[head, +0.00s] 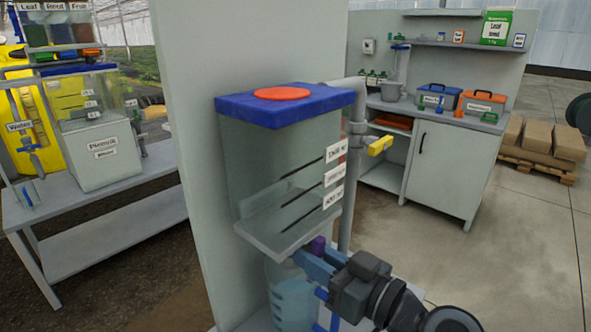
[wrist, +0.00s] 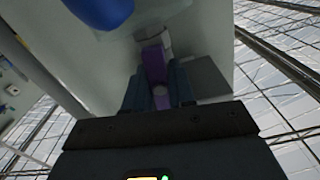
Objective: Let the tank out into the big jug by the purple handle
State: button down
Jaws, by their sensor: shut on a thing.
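The clear tank (head: 275,165) with a blue lid (head: 235,108) and round orange cap hangs on the grey panel. Black level lines and white labels mark its side. My gripper (head: 318,262) is beneath the tank, shut on the purple handle (head: 318,244). In the wrist view, the purple handle (wrist: 153,62) lies between the fingers of my gripper (wrist: 158,92). The clear big jug (head: 288,297) with blue marks stands below the tank, partly hidden by my gripper and arm. I cannot make out any flow, nor a clear liquid level in the tank.
A yellow handle (head: 379,145) sticks out from the grey pipe (head: 347,205) right of the tank. A bench with a labelled box (head: 103,152) stands at left. A cabinet (head: 440,165) with bins stands behind right. Open floor lies at right.

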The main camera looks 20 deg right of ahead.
jog(key=m+p, duration=0.2)
jog(key=shift+r+m+p, duration=0.3)
jog(key=shift+m, duration=0.1)
jog(key=m+p, duration=0.3)
jog(key=m, duration=0.2)
jog(key=shift+p, duration=0.3)
jog(key=m+p, duration=0.4)
jog(key=m, duration=0.3)
jog(key=shift+p, duration=0.4)
jog(key=shift+f+m+p, duration=0.3)
jog(key=shift+m+p, duration=0.15)
jog(key=shift+m, duration=0.75)
jog(key=c, duration=0.9)
grip_release()
jog(key=shift+b+v, duration=0.65)
jog(key=shift+v, duration=2.85)
